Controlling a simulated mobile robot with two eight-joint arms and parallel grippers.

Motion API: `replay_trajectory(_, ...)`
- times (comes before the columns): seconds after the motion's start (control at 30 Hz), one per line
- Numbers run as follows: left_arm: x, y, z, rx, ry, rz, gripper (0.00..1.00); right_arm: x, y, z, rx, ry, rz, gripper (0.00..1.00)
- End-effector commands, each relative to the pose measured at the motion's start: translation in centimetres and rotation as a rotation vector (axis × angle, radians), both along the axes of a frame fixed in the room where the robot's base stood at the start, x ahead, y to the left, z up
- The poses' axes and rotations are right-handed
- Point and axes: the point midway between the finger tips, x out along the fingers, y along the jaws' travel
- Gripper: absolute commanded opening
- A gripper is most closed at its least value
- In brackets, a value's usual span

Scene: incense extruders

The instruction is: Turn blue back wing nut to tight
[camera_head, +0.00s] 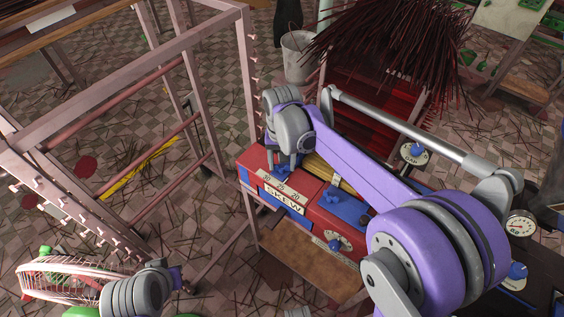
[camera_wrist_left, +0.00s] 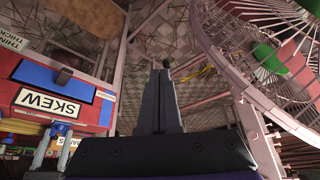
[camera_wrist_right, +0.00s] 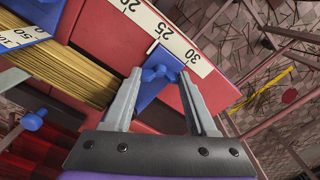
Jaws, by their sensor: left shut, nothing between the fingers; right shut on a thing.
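The red extruder machine (camera_head: 315,215) with a blue SKEW panel stands at the centre of the head view. A blue wing nut (camera_wrist_right: 158,73) sits on a blue plate beside the number strip at its back end. My right gripper (camera_wrist_right: 160,76) has a finger on each side of this wing nut and is shut on it. In the head view my right gripper (camera_head: 281,164) points down at that end, and its fingertips are partly hidden. My left gripper (camera_wrist_left: 161,75) is shut and empty in the left wrist view, apart from the machine.
Another blue knob (camera_head: 335,243) sits on the machine's front dial. A pink metal rack (camera_head: 120,120) stands at the left. A wire wheel (camera_wrist_left: 270,45) is close to my left gripper. A bucket (camera_head: 299,56) and dark sticks (camera_head: 385,40) are behind.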

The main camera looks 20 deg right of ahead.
Motion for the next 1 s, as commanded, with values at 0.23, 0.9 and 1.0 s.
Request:
replay_trajectory(0.23, 0.00, 0.00, -0.04, 0.000, 0.000, 0.000, 0.00, 0.03, -0.03, 0.06, 0.000, -0.001, -0.202, 0.02)
replay_trajectory(0.9, -0.01, 0.00, -0.06, 0.000, 0.000, 0.000, 0.00, 0.04, -0.04, 0.07, 0.000, -0.001, -0.419, 0.02)
replay_trajectory(1.0, -0.01, 0.00, -0.06, 0.000, 0.000, 0.000, 0.00, 0.05, -0.05, 0.07, 0.000, -0.001, -0.419, 0.02)
